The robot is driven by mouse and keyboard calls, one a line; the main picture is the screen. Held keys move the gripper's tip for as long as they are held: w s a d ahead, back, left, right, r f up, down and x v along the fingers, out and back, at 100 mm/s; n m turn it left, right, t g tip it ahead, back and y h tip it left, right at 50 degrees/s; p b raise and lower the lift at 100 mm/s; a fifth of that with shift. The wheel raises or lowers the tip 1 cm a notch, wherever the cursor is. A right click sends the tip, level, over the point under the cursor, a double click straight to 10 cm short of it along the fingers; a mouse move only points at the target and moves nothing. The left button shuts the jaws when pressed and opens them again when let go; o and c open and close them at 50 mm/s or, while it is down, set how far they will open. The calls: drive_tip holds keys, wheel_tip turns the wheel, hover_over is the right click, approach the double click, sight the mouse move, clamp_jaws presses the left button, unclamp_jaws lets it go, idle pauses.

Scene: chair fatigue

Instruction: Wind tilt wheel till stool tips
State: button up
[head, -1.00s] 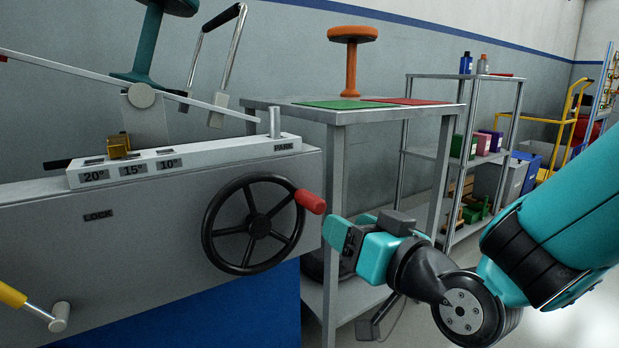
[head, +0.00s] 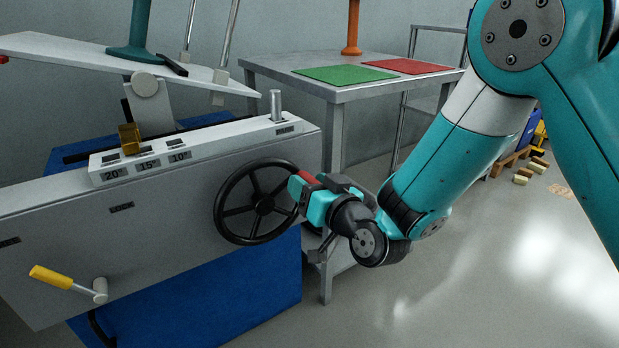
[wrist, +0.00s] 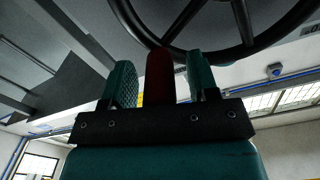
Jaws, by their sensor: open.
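The black tilt wheel (head: 222,213) is on the front of the grey test machine, with a red handle (head: 308,178) on its right side. My gripper (head: 299,189) is at that handle. In the wrist view the red handle (wrist: 160,78) stands between the two teal fingers, with gaps on both sides. The wheel rim (wrist: 130,22) is just beyond the fingertips. A teal stool (head: 136,40) stands on the tilting platform (head: 60,45), which slopes slightly down to the right. The top of the stool is out of view.
The scale block (head: 215,147) is marked 20°, 15°, 10° and PARK, with a brass block (head: 129,139) near 15° and 20°. A yellow-handled lever (head: 52,277) is at lower left. A table (head: 300,62) behind holds green (head: 345,75) and red (head: 408,66) mats and an orange stool (head: 353,25).

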clamp_jaws()
drive_tip(key=f+b, duration=0.1)
drive_tip(key=m+b, duration=0.1)
drive_tip(key=shift+w+d+f+m+b, duration=0.15)
drive_tip(key=shift+d+f+m+b, duration=0.15)
drive_tip(key=shift+f+b, duration=0.1)
drive_tip(key=shift+m, duration=0.4)
